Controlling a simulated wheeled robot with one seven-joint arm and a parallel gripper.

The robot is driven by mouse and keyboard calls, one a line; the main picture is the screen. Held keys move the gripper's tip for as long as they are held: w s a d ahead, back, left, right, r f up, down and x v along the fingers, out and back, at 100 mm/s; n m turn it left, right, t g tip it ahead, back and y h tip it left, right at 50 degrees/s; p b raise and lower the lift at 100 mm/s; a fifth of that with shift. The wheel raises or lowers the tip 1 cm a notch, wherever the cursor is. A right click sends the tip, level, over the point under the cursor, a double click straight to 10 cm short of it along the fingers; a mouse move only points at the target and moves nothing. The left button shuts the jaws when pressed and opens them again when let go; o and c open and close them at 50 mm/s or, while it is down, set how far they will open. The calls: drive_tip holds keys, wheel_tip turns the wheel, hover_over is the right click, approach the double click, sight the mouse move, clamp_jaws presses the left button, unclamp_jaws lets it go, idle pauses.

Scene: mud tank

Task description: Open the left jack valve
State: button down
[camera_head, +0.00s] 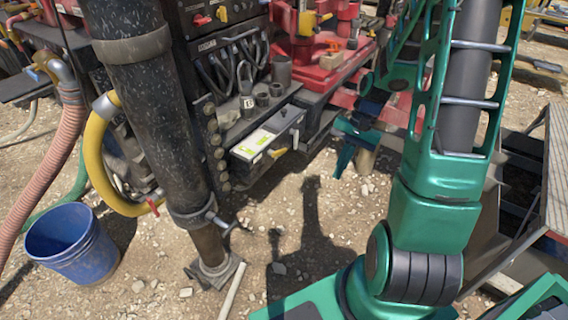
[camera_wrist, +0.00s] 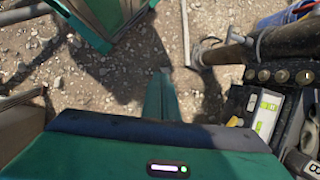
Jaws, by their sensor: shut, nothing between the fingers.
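I cannot tell for sure which control is the left jack valve. A yellow lever (camera_head: 278,152) sticks out from a box with a white and green label plate (camera_head: 256,144), right of a black jack leg (camera_head: 145,95). More levers sit higher on the machine: a red one (camera_head: 201,19), a yellow one (camera_head: 221,13) and another yellow one (camera_head: 324,17). My gripper (camera_head: 343,170) points down, shut and empty, in the air right of the box. In the wrist view, its green fingers (camera_wrist: 160,92) are over gravel. The label plate (camera_wrist: 266,112) is to their right, apart from them.
A blue bucket (camera_head: 70,243) stands at the lower left. A pink ribbed hose (camera_head: 55,160) and a yellow hose (camera_head: 97,160) hang beside the jack leg. The leg's foot and its T-handle (camera_head: 226,223) stand on gravel. The gravel ahead of the box is clear.

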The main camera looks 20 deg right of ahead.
sight(277, 151)
drive_tip(key=w+a+f+m+t+y, duration=0.35)
drive_tip(key=w+f+m, duration=0.2)
drive_tip(key=f, duration=0.45)
drive_tip(key=w+a+f+m+t+y, duration=0.35)
drive_tip(key=w+f+y, duration=0.2)
drive_tip(key=f, duration=0.45)
drive_tip(key=w+d+f+m+t+h, duration=0.45)
drive_tip(key=w+m+t, duration=0.25)
drive_tip(key=m+t, duration=0.8)
drive_tip(key=w+a, duration=0.1)
drive_tip(key=w, duration=0.2)
drive_tip(key=w+a+r+m+g, duration=0.1)
drive_tip(key=w, duration=0.1)
drive_tip(key=w+a+r+g, duration=0.1)
drive_tip(key=w+a, duration=0.1)
drive_tip(key=w, duration=0.1)
drive_tip(key=shift+w+m, duration=0.3)
drive_tip(key=shift+w, duration=0.05)
drive_tip(key=shift+w+d+r, duration=0.1)
drive_tip(key=shift+d+r, duration=0.15)
drive_tip(key=shift+r, duration=0.35)
drive_tip(key=shift+w+d+r, duration=0.15)
drive_tip(key=shift+d+r, duration=0.15)
drive_tip(key=shift+r, duration=0.35)
drive_tip(key=shift+w+d+r, duration=0.1)
drive_tip(key=shift+d+r, duration=0.15)
drive_tip(key=shift+r, duration=0.35)
